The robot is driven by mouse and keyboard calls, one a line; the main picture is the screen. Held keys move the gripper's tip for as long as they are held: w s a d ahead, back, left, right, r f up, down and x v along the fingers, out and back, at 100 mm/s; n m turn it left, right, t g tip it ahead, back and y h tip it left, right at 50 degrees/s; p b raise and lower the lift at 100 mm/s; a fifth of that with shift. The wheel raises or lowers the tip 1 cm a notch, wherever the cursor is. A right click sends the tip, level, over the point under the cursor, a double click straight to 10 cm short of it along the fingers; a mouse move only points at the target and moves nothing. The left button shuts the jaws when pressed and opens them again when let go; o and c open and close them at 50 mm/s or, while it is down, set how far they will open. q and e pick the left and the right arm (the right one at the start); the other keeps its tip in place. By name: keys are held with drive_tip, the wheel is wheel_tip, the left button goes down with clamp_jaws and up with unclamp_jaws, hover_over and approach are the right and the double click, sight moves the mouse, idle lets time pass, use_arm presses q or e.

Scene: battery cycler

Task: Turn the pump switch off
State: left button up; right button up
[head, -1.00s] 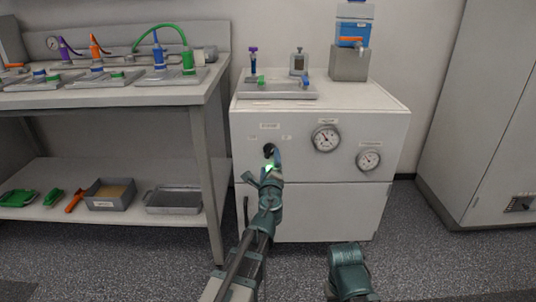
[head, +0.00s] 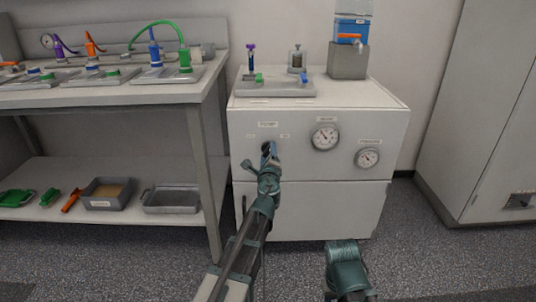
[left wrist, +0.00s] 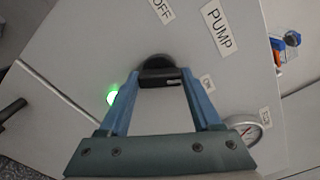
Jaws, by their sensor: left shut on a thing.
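The pump switch is a round black knob with a bar handle (left wrist: 158,76) on the white cabinet's front. It sits below the PUMP label (left wrist: 218,28), between the OFF label (left wrist: 161,10) and the ON label (left wrist: 207,83). My left gripper (head: 268,150) covers most of the knob in the head view. In the left wrist view its blue fingers (left wrist: 160,80) are shut on the handle's two ends. The handle lies tilted relative to the labels; its exact setting is hard to tell. A green lamp (left wrist: 112,96) glows beside the knob. My right gripper's fingers are not visible.
Two round gauges (head: 325,137) (head: 368,157) are right of the switch. A tray with small fittings (head: 276,88) and a blue container (head: 352,28) stand on the cabinet. A workbench (head: 110,93) stands at left. Floor (head: 420,240) at right is free.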

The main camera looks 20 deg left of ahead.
use_arm(q)
drive_tip(key=shift+c, duration=1.3)
drive_tip(key=shift+n, duration=0.3)
drive_tip(key=n, duration=0.5)
drive_tip(key=shift+n, duration=0.4)
drive_tip(key=n, duration=0.5)
drive_tip(key=shift+n, duration=0.4)
drive_tip(key=o, duration=1.4)
drive_tip(key=shift+s, duration=0.15)
